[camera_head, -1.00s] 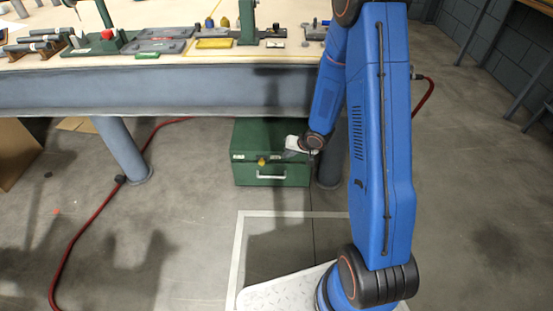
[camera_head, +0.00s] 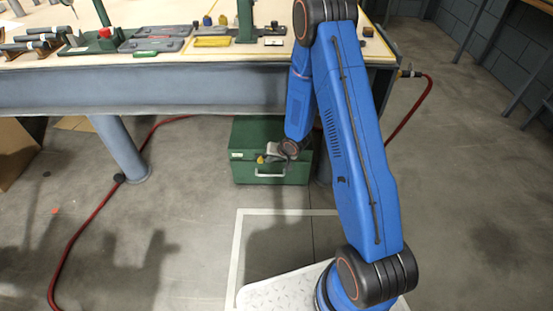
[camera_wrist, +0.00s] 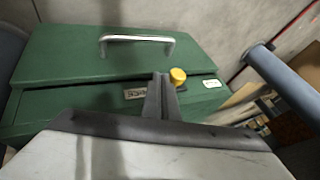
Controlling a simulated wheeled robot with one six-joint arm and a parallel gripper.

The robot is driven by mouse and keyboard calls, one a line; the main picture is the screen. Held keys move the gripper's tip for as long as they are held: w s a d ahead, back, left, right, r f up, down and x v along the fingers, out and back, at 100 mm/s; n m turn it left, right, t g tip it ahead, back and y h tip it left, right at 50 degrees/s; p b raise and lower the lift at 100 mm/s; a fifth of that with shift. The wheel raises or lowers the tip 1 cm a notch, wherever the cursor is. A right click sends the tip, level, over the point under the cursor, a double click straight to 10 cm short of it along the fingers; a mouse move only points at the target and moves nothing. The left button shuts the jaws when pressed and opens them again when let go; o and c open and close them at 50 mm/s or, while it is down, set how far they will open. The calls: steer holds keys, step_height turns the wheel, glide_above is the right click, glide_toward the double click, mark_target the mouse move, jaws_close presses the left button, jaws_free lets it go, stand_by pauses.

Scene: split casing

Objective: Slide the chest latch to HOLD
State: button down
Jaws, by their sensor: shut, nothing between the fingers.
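The green chest (camera_head: 245,137) stands on the floor under the bench, and its front also shows in the wrist view (camera_wrist: 60,60). The latch is a yellow knob (camera_head: 260,159) on the chest front, also clear in the wrist view (camera_wrist: 178,76). A pale label (camera_wrist: 211,83) sits on one side of it. A second label (camera_wrist: 135,93) on the other side is partly covered by my fingers, its wording unclear. My gripper (camera_wrist: 160,77) is shut and empty, its fingertips right beside the knob on the second label's side. I cannot tell whether they touch it.
A metal handle (camera_wrist: 138,38) is on the chest front. The bench edge (camera_head: 150,90) hangs above the chest, with a bench leg (camera_head: 122,150) to the left. A red hose (camera_head: 85,215) lies on the floor. The floor in front of the chest is open.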

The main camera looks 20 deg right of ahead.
steer(key=shift+w+a, duration=0.15)
steer(key=shift+a, duration=0.25)
steer(key=a, duration=0.2)
steer(key=w+a, duration=0.1)
steer(key=a, duration=0.1)
steer(key=w+a, duration=0.1)
steer(key=a, duration=0.1)
steer(key=shift+a, duration=0.1)
stand_by(0.3)
